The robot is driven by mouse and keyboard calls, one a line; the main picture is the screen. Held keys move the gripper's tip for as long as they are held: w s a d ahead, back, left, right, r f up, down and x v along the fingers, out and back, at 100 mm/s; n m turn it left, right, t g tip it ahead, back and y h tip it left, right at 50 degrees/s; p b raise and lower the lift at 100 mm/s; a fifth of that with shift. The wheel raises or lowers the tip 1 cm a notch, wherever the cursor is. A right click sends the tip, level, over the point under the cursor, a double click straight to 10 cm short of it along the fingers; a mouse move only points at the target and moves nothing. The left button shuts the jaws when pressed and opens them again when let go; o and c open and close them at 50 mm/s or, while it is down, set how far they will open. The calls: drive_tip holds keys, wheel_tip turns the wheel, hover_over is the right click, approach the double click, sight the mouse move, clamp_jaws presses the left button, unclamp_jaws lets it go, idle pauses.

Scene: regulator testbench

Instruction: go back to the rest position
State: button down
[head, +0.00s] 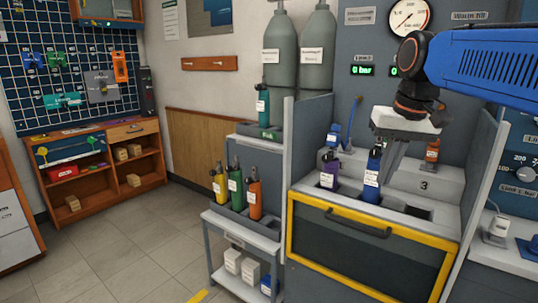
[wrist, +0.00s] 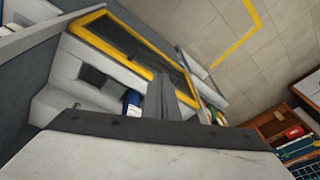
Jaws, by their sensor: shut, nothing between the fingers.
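My gripper (head: 387,172) hangs from the blue arm over the test bench (head: 425,182), its fingers pointing down and shut with nothing between them. The fingers also show in the wrist view (wrist: 170,95). A blue regulator (head: 372,178) with a white label stands upright in a bench slot just left of the fingers; I cannot tell whether they touch it. Part of a blue regulator shows beside the fingers in the wrist view (wrist: 132,103). A purple regulator (head: 329,175) stands to its left, and an orange one (head: 432,151) stands behind to the right.
Grey side walls (head: 482,190) flank the bench, with a yellow-framed front (head: 365,225) below. A trolley (head: 245,229) at left holds yellow, green and orange regulators. Two gas cylinders (head: 282,50) stand behind. A gauge (head: 409,18) is on the back panel. Floor at left is clear.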

drive_tip(key=s+d+f+t, duration=0.1)
drive_tip(key=s+f, duration=0.8)
drive_tip(key=f, duration=0.2)
drive_tip(key=s+d+f+n+t, duration=0.1)
drive_tip(key=s+f, duration=0.7)
drive_tip(key=f, duration=0.4)
drive_tip(key=shift+s+d+f+h, duration=0.15)
drive_tip(key=shift+s+d+h, duration=0.1)
drive_tip(key=shift+s+h, duration=0.15)
